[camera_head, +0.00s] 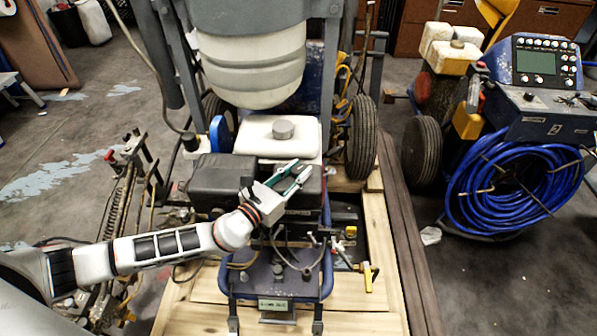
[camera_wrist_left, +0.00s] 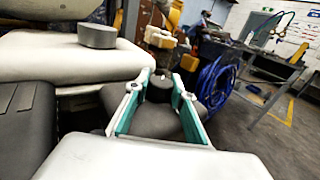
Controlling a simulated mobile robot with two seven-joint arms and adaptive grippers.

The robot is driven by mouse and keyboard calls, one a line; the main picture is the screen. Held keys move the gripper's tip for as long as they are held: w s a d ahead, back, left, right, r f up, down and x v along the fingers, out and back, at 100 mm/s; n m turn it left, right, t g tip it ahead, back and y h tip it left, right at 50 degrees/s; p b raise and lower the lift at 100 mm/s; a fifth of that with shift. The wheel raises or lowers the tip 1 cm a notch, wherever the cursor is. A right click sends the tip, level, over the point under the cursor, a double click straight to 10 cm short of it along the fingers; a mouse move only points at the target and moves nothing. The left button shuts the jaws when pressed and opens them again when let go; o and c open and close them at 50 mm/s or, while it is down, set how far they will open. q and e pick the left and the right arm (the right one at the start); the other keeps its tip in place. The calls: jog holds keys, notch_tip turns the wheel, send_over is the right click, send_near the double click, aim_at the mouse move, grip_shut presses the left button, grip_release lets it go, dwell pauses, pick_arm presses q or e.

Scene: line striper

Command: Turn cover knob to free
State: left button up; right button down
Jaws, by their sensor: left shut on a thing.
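The black cover knob (camera_wrist_left: 158,86) stands on a dark rounded cover (camera_wrist_left: 156,118) in the left wrist view. My left gripper (camera_wrist_left: 161,82) has its two green-padded fingers on either side of the knob, shut on it at the fingertips. The knob is mostly hidden by the fingers there. My right gripper is not in view.
A grey cap (camera_head: 283,130) sits on the white tank, close behind the gripper. A large white container (camera_head: 255,75) hangs above. A blue machine with coiled blue hose (camera_head: 515,188) stands at the right. Hoses and a yellow-handled valve (camera_head: 368,275) lie in front.

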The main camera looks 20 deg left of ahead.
pick_arm(q)
jog(key=shift+f, duration=0.15)
jog(key=o, duration=1.1)
jog(key=shift+s, duration=0.15)
jog(key=v, duration=1.1)
jog(key=shift+s+a, duration=0.2)
jog(key=shift+s, duration=0.15)
